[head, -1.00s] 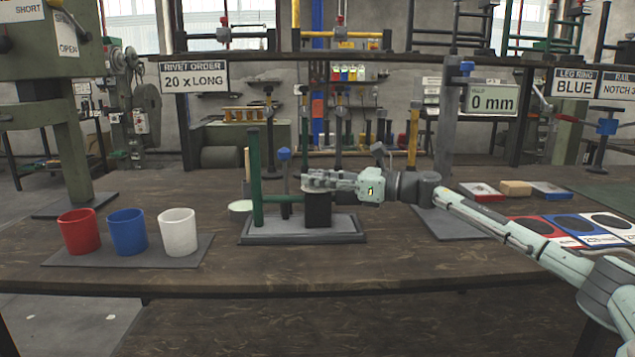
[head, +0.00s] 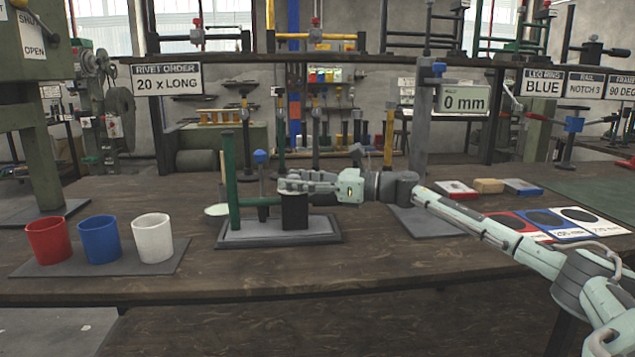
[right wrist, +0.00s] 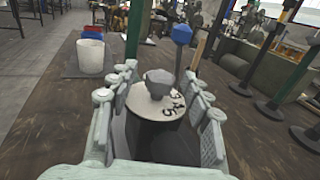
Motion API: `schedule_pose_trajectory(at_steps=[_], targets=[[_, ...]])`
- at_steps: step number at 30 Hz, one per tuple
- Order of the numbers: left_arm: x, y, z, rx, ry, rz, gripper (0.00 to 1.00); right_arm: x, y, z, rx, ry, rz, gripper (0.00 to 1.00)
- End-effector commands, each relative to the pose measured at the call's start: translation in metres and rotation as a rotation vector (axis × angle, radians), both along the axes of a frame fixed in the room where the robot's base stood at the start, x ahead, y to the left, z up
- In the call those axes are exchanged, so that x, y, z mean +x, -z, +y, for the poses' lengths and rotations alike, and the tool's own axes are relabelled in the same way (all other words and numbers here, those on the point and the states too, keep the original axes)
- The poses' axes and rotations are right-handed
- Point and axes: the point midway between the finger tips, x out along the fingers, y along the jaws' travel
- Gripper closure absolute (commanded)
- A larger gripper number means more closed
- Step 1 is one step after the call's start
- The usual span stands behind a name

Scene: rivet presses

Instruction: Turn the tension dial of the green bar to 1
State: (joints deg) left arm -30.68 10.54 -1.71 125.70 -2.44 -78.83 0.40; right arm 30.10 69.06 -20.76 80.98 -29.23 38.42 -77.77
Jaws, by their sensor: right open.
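The green bar (head: 231,180) stands upright on a low grey base (head: 238,239) on the bench. It shows also at the top of the right wrist view (right wrist: 134,30). The tension dial is a pale round plate (right wrist: 150,106) with a grey knob (right wrist: 160,80) on it. Black numbers show along its right edge; 3, 4 and 5 seem readable. The knob's setting is unclear. My right gripper (head: 284,184) is over the dark block (head: 295,212) on the base. In the right wrist view its open fingers (right wrist: 160,74) lie either side of the knob, apparently not touching. My left gripper is out of view.
Red (head: 48,240), blue (head: 99,240) and white (head: 153,238) cups stand on a mat at left. A blue-topped post (head: 261,157) rises close to the green bar. A grey column (head: 421,150) stands right of the base. The bench front is clear.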

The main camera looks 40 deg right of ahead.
Motion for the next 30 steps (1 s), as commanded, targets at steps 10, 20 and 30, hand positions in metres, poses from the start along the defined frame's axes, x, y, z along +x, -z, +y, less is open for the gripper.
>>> schedule_pose_trajectory(at_steps=[10,20,30], targets=[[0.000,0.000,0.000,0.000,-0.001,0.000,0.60,-0.039,0.003,-0.029,-0.003,0.001,0.008,0.51],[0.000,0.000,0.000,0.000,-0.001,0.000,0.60,-0.066,0.002,-0.049,-0.003,0.001,0.007,0.51],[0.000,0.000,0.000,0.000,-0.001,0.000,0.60,-0.087,0.001,-0.064,0.000,-0.002,0.001,0.51]])
